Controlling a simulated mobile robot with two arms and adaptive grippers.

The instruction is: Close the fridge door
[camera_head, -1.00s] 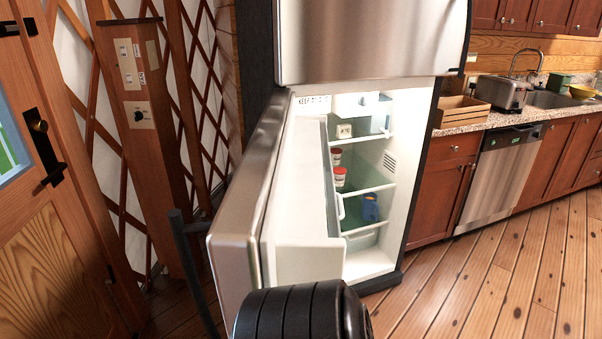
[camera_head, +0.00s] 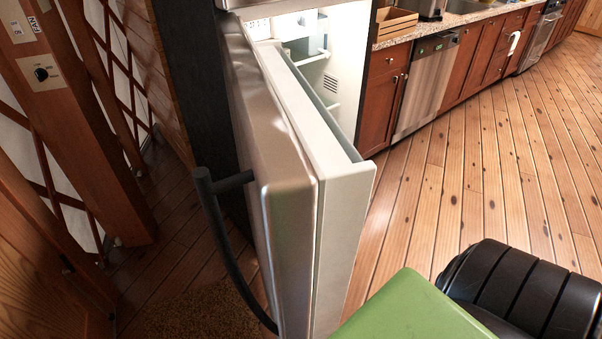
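The fridge door (camera_head: 290,180) stands open, swung out toward me. I see it almost edge-on, with its steel outer face to the left and its white inner liner (camera_head: 345,200) to the right. Its long black handle (camera_head: 222,235) is on the outer face, on the left side. The lit fridge interior (camera_head: 345,65) shows behind the door, and the door hides much of its shelves. Neither of my grippers is in view. A black ribbed link of my arm shows at the bottom right, apart from the door in the picture.
Wooden cabinets with a dishwasher (camera_head: 427,85) run along the back right. The plank floor (camera_head: 480,170) to the right of the door is clear. A wooden post (camera_head: 75,120) and lattice wall stand at the left. A brown mat (camera_head: 205,310) lies below the handle.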

